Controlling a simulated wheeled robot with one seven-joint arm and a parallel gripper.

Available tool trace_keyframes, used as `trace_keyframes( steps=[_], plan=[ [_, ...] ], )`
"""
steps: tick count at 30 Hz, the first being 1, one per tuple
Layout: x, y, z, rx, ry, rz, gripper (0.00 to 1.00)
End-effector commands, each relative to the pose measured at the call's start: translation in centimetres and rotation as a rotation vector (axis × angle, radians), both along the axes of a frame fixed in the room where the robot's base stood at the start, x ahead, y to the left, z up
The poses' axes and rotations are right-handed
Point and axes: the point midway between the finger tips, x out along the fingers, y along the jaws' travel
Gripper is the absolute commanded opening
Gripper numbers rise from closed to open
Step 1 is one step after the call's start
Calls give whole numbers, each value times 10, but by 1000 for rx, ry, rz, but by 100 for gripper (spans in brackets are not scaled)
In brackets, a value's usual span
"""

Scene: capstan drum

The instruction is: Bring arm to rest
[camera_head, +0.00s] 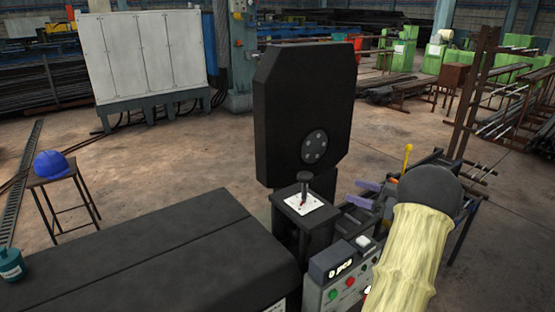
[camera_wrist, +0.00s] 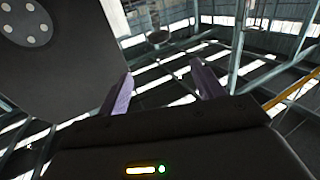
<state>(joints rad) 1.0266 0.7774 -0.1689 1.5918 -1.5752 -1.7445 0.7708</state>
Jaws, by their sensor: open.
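My gripper (camera_head: 354,192) is open and empty, with its two purple fingers spread apart beside the machine. It also shows in the wrist view (camera_wrist: 162,68), with nothing between the fingers. My arm, in a pale yellow sleeve with a dark rounded joint, reaches in from the lower right of the head view. The big black upright plate (camera_head: 300,105) carries a round bolted disc (camera_head: 315,147), left of and behind my gripper. The plate (camera_wrist: 65,75) fills the upper left of the wrist view. A black-knobbed lever (camera_head: 304,186) stands on a white plate left of my gripper.
A control box (camera_head: 342,280) with a display and coloured buttons stands close to my arm. A long black housing (camera_head: 170,260) fills the lower left. A blue helmet (camera_head: 53,164) lies on a stool. Racks of bars (camera_head: 500,120) stand right. Open floor lies beyond.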

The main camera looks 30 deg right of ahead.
Motion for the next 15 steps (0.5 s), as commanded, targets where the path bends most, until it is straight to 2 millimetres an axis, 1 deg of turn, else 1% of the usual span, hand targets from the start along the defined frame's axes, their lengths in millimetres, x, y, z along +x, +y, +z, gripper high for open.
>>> trace_keyframes(
  steps=[5,8,11,15],
  plan=[
    [3,1,2,-3,-2,-4,67],
    [17,7,10,-21,-8,-36,67],
    [44,20,25,-55,-15,-108,67],
    [90,46,49,-112,-1,-260,67]
  ],
)
